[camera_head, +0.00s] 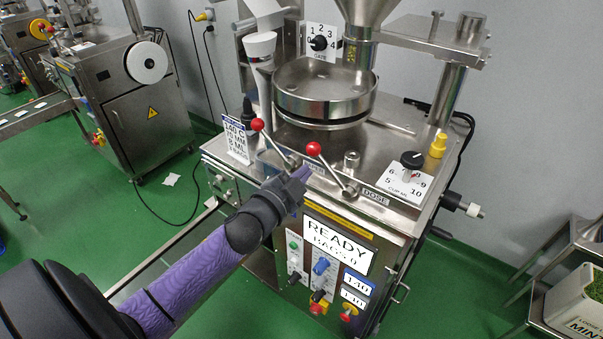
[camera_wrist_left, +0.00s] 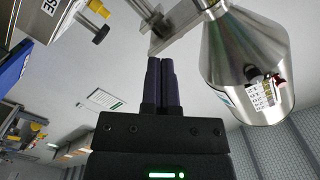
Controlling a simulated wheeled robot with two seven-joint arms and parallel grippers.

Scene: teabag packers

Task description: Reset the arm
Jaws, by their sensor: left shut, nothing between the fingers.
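My left arm comes in from the lower left in the head view, with purple and black links. My left gripper (camera_head: 303,174) is at the front top edge of the teabag machine (camera_head: 345,215), close to two levers. In the left wrist view its dark fingers (camera_wrist_left: 160,62) are together with nothing between them. One lever has a red knob (camera_head: 257,125) to the left of the gripper; the other red knob (camera_head: 313,148) is just above the fingertips. I cannot tell whether the gripper touches a lever. My right gripper is not in view.
The machine has a READY display (camera_head: 340,240), a round steel pan (camera_head: 325,90), a black dial (camera_head: 412,160) and a yellow cap (camera_head: 438,145). A second machine (camera_head: 125,95) stands at the left. A white crate (camera_head: 578,308) is at the lower right. Green floor is open at the left.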

